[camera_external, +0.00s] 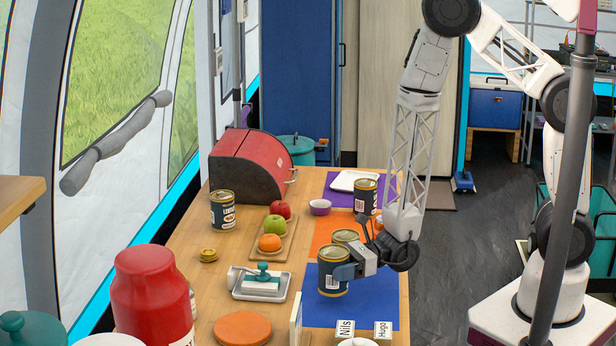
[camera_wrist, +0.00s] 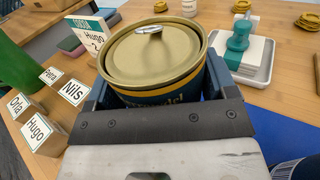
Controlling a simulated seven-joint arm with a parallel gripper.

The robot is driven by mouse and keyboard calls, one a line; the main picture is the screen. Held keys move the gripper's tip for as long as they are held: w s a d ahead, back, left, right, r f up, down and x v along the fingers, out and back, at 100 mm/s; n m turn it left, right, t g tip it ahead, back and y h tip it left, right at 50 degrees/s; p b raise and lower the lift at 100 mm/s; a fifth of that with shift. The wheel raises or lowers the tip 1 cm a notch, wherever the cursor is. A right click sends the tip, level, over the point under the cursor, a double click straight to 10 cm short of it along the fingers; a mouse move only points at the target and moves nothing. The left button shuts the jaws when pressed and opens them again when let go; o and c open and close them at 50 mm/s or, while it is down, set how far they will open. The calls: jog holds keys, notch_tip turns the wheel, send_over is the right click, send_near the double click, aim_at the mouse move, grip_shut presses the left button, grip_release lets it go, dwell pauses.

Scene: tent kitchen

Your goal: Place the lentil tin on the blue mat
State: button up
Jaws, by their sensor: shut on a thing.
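My gripper (camera_external: 345,271) is shut on a dark tin (camera_external: 331,280) with a gold lid and gold bands. The held tin is upright over the blue mat (camera_external: 375,308); I cannot tell whether its base touches the mat. In the wrist view its ring-pull lid (camera_wrist: 150,58) fills the space between the fingers, and its label is mostly hidden, so I cannot read which tin it is. Another tin (camera_external: 366,190) stands at the purple mat (camera_external: 338,198), and one more tin (camera_external: 222,212) stands at the left.
A white tray with a teal-handled dish (camera_external: 262,283) lies left of the blue mat. Name cards (camera_external: 345,328) stand at its front edge. A fruit board (camera_external: 285,240), a red bread bin (camera_external: 250,165) and a red jar (camera_external: 152,295) occupy the left. The mat's right part is clear.

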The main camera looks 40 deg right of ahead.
aim_at(320, 281)
jog(key=shift+f, duration=1.75)
jog(key=shift+f, duration=0.15)
jog(key=o, duration=1.1)
jog(key=shift+o, duration=0.2)
jog(key=shift+d, duration=0.15)
jog(key=shift+v, duration=5.85)
jog(key=shift+s, duration=0.1)
jog(key=shift+r, duration=0.2)
